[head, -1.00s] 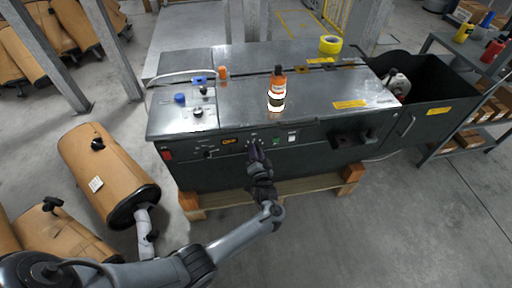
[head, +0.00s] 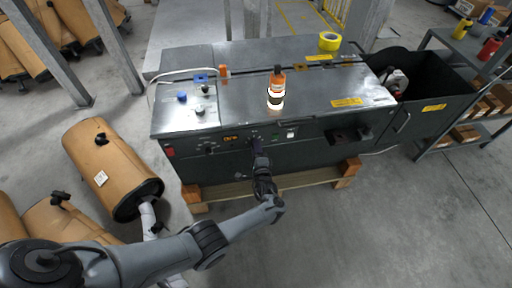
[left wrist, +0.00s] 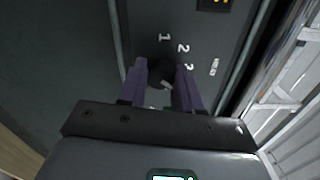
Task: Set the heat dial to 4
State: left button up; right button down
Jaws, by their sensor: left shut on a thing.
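The heat dial (left wrist: 160,70) is a dark round knob on the machine's front panel. White numbers 1, 2 and part of a 3 show beside it in the left wrist view. My left gripper (left wrist: 162,78) has one finger on each side of the dial and is shut on it. The number the dial points at cannot be read. In the head view my left gripper (head: 257,146) reaches the dark front panel (head: 320,128) right of the orange display (head: 231,138), and it hides the dial. My right gripper is not in view.
A yellow tape roll (head: 329,41) lies farther back. Brown mufflers (head: 105,165) are on the floor at left. A black bin (head: 430,85) and shelf are at right.

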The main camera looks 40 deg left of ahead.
pick_arm(q)
jog(key=shift+m, duration=0.6)
jog(key=o, duration=1)
jog(key=shift+o, duration=0.2)
jog(key=shift+d, duration=0.1)
jog(key=p+v, duration=0.4)
jog(key=v, duration=0.6)
jog(key=shift+s+d, duration=0.2)
jog(key=shift+s, duration=0.05)
jog(key=shift+a, duration=0.1)
